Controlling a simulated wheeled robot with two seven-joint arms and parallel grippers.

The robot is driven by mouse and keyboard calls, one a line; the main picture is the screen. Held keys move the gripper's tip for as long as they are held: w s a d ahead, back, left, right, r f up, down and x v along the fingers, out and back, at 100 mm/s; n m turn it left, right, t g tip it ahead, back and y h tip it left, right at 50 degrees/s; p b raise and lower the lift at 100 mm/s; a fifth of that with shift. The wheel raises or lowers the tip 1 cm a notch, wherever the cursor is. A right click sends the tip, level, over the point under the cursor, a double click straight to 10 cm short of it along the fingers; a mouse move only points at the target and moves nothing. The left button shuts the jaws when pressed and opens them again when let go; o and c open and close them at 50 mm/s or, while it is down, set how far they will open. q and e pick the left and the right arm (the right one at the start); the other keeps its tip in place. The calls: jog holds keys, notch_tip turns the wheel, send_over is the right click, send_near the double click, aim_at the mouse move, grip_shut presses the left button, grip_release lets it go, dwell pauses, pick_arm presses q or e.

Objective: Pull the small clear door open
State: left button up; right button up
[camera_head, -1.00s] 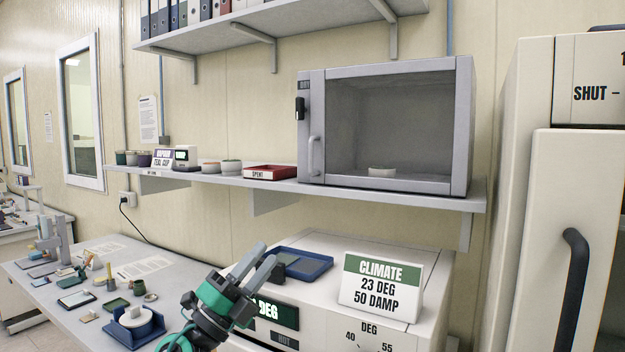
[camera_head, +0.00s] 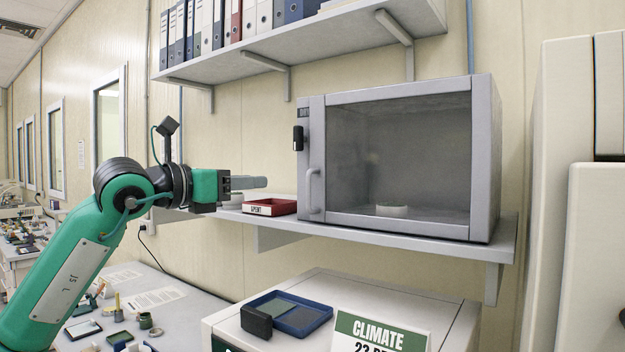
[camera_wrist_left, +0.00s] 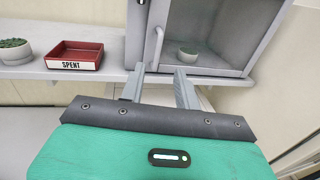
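The small cabinet's clear door (camera_head: 420,150) has a grey frame and is closed. Its upright grey handle (camera_head: 314,190) is on the left side. In the left wrist view, the handle (camera_wrist_left: 154,46) shows beyond and between my finger tips. My left gripper (camera_head: 255,182) is level with the lower part of the door, to the left of the handle, with its fingers pointing right. In the left wrist view, the left gripper's fingers (camera_wrist_left: 160,78) are apart with nothing between them. They look short of the handle. My right gripper is not in view.
The cabinet stands on a wall shelf (camera_head: 400,240). A red tray marked SPENT (camera_head: 270,207) sits close to the fingers, left of the cabinet. A round pot (camera_head: 391,210) is inside. A climate box (camera_head: 390,295) with a blue tray (camera_head: 305,318) is below, and a tall cream unit (camera_head: 595,260) is right.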

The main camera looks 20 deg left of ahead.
aim_at(307, 178)
pick_arm(q)
jog(key=p+x, duration=0.6)
jog(key=x, duration=0.7)
jog(key=shift+w+d+p, duration=0.15)
jog(key=shift+w+p, duration=0.05)
jog(key=shift+p, duration=0.2)
grip_shut()
